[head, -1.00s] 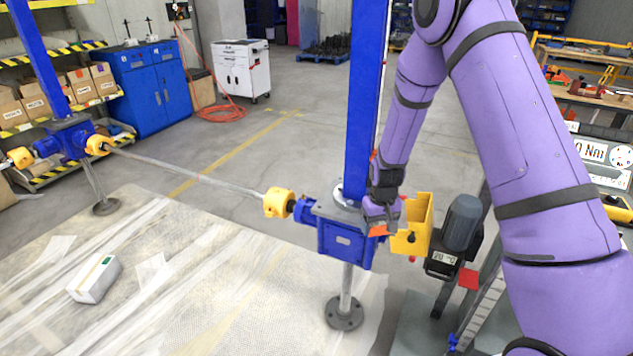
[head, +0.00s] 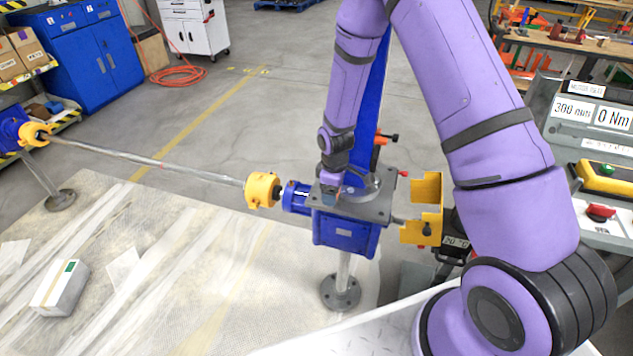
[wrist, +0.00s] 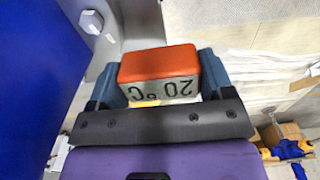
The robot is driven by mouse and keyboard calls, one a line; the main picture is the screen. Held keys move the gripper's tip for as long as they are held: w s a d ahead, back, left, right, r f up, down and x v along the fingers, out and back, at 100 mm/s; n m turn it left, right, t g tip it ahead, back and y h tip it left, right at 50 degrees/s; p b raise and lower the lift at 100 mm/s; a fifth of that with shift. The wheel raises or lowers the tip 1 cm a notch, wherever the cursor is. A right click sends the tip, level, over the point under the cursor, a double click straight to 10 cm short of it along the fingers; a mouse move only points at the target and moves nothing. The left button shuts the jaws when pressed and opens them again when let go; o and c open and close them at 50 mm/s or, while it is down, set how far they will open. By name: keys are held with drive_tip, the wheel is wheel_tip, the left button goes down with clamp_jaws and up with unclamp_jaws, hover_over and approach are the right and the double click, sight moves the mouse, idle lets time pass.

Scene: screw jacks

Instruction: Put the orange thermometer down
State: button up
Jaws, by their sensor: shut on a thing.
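The orange thermometer (wrist: 158,66) is between my gripper's fingers in the wrist view. Its pale face reads "20 °C", upside down in the picture. My gripper (wrist: 160,76) is shut on it, with one dark finger at each side. In the head view my gripper (head: 331,190) is over the left part of the grey top plate (head: 380,209) of the blue screw jack (head: 345,234), beside the blue column. The thermometer is mostly hidden there. I cannot tell whether it touches the plate.
A yellow coupling (head: 262,190) and a shaft (head: 160,161) run left from the jack. A yellow guard (head: 425,210) stands to its right. A white box (head: 60,288) lies on the sheeted floor. A control panel (head: 600,150) is at the far right.

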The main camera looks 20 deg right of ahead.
hover_over(317, 191)
drive_tip(key=shift+w+f, duration=0.1)
drive_tip(key=shift+f, duration=2.05)
drive_tip(key=o, duration=1)
drive_tip(key=shift+f, duration=0.1)
wheel_tip(317, 191, up, 12)
drive_tip(key=shift+r, duration=0.15)
